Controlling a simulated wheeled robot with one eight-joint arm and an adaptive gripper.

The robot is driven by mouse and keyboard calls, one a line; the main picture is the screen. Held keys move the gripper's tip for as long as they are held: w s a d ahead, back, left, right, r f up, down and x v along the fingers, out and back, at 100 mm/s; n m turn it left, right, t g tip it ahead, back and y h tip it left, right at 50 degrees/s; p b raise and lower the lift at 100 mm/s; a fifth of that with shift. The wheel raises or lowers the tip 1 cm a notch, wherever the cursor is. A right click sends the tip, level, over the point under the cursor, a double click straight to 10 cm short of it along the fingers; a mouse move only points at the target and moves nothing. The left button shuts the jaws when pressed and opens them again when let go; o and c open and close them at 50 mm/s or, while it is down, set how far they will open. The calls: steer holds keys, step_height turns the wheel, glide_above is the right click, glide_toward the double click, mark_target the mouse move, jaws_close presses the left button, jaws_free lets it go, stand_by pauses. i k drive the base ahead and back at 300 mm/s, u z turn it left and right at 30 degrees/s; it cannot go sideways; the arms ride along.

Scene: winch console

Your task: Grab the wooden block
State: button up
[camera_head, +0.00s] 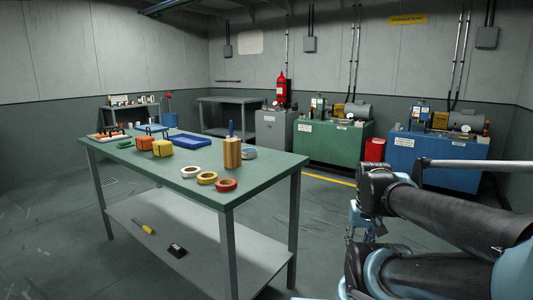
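The wooden block (232,154) stands upright on the green top of the workbench (262,164), near its right part. A blue-handled tool sticks up from its top. My arm is at the lower right, in front of the floor, well apart from the block. A small bluish part (365,222) by the arm's joints may be my gripper. Its fingers cannot be made out, so whether it is open or shut does not show. Nothing touches the block from my side.
Rolls of tape (207,178) lie left of and in front of the block, with another roll behind it. Orange and yellow items (162,148) and a blue tray (188,140) are farther left. A lower shelf holds a screwdriver (143,227). Floor is free between bench and machines.

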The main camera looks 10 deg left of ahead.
mark_target(232, 147)
steer(key=z, duration=0.4)
steer(key=i, duration=0.85)
steer(key=u, duration=2.9)
